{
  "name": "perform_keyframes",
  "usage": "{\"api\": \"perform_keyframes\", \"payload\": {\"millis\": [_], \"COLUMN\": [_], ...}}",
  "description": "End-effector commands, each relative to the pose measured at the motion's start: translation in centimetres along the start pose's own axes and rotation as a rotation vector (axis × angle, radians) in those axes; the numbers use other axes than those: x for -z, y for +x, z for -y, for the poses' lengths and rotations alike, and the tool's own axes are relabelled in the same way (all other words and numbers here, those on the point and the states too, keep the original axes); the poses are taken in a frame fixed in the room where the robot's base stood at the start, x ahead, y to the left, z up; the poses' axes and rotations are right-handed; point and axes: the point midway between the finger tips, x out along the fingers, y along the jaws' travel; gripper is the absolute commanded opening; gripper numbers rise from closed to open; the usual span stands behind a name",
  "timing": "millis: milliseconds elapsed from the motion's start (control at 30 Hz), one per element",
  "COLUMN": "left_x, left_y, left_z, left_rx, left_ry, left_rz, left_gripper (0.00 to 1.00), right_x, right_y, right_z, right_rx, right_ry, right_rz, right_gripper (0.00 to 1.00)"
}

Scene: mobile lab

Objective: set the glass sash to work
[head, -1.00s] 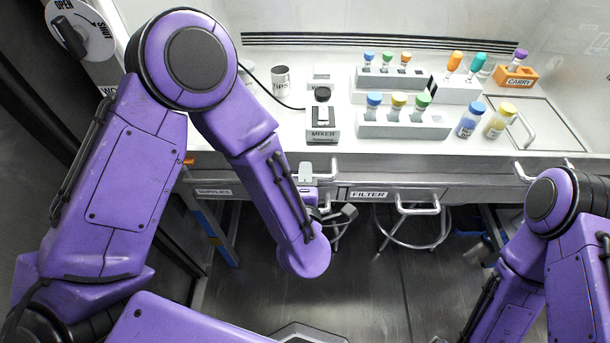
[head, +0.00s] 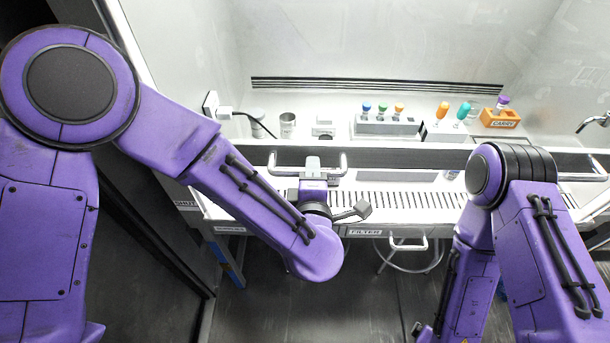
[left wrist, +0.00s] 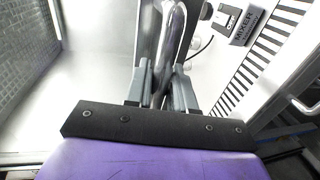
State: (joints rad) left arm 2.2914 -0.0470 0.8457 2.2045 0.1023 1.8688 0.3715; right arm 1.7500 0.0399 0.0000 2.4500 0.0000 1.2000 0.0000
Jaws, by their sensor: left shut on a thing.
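The glass sash stands across the front of the cabinet, with its lower rail (head: 410,160) above the slotted front grille. A bar handle (head: 338,172) is fixed to the rail at the left, and a second handle (head: 585,177) shows at the right. My left gripper (head: 312,172) is shut on the left handle. In the left wrist view the metal handle (left wrist: 176,30) runs between the two fingers of my left gripper (left wrist: 161,85). My right arm is at the right of the head view; its gripper does not show.
Behind the sash are a tube rack (head: 385,126), an orange carry rack (head: 500,118) and a metal cup (head: 287,124). The mixer (left wrist: 246,25) shows in the left wrist view. A stool (head: 405,255) stands under the bench.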

Motion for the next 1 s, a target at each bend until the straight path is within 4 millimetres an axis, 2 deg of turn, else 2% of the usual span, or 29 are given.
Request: {"api": "perform_keyframes", "payload": {"millis": [67,433,467,500,833,1000], "left_x": [-0.1,0.1,0.1,0.1,0.1,0.0], "left_y": [-0.1,-0.1,-0.1,-0.1,-0.5,-3.7], "left_z": [-0.5,-0.5,-0.5,-0.4,-0.3,-0.1], "left_rx": [-0.001,0.001,0.001,0.001,0.002,0.000], "left_ry": [-0.001,0.000,0.000,0.000,0.000,0.000], "left_rz": [0.002,0.001,0.001,0.001,0.002,0.005], "left_gripper": [0.00,0.00,0.34,0.42,0.42,0.42], "right_x": [0.1,0.1,0.1,0.1,0.0,-0.5], "right_y": [-0.3,-0.3,-0.3,-0.3,-0.1,1.2], "right_z": [0.0,0.0,0.0,0.0,0.0,0.1], "right_rx": [0.000,0.000,0.000,0.000,0.000,0.000], "right_ry": [0.000,0.000,0.000,0.000,0.000,0.000], "right_rz": [0.000,0.000,0.000,0.000,0.000,0.000], "right_gripper": [0.92,0.92,0.92,0.92,0.92,0.92]}}
